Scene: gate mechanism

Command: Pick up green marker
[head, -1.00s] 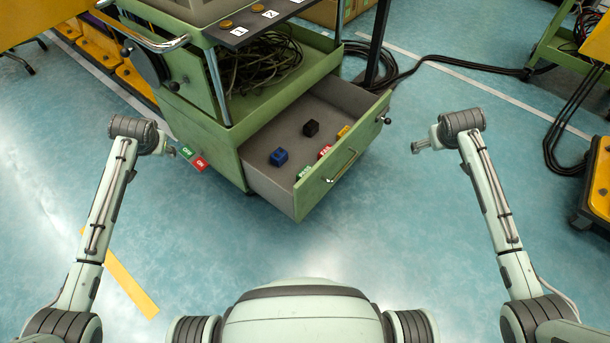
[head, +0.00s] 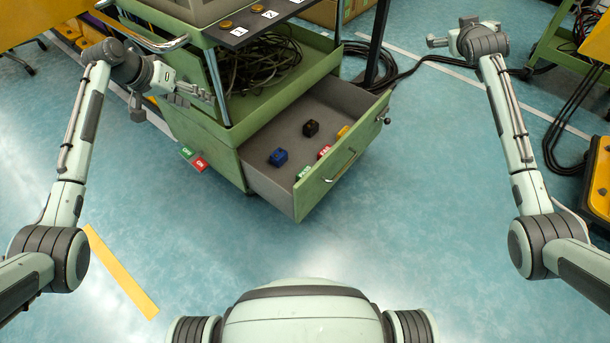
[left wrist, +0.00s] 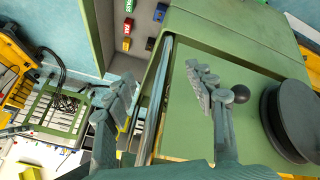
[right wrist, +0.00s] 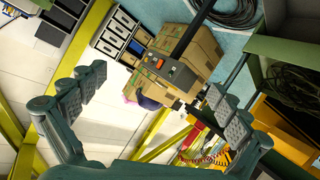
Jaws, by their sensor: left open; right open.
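A green marker (head: 304,173), a small block with white lettering, lies in the open drawer (head: 262,183) near its front wall, which partly hides it. In the left wrist view a green block (left wrist: 130,5) shows at the top edge. My left gripper (head: 197,92) is open and empty, beside the cart's upper left side, above and left of the drawer. In its wrist view the fingers (left wrist: 162,84) are apart over the cart's green side. My right gripper (head: 436,41) is open and empty at the upper right, away from the drawer; its fingers (right wrist: 158,86) are spread.
The drawer also holds a blue block (head: 278,157), a black block (head: 311,128), a red block (head: 324,151) and a yellow block (head: 343,131). Green and red tags (head: 193,158) stick out at the cart's left. Cables (head: 262,62) fill the shelf above. Floor before the drawer is clear.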

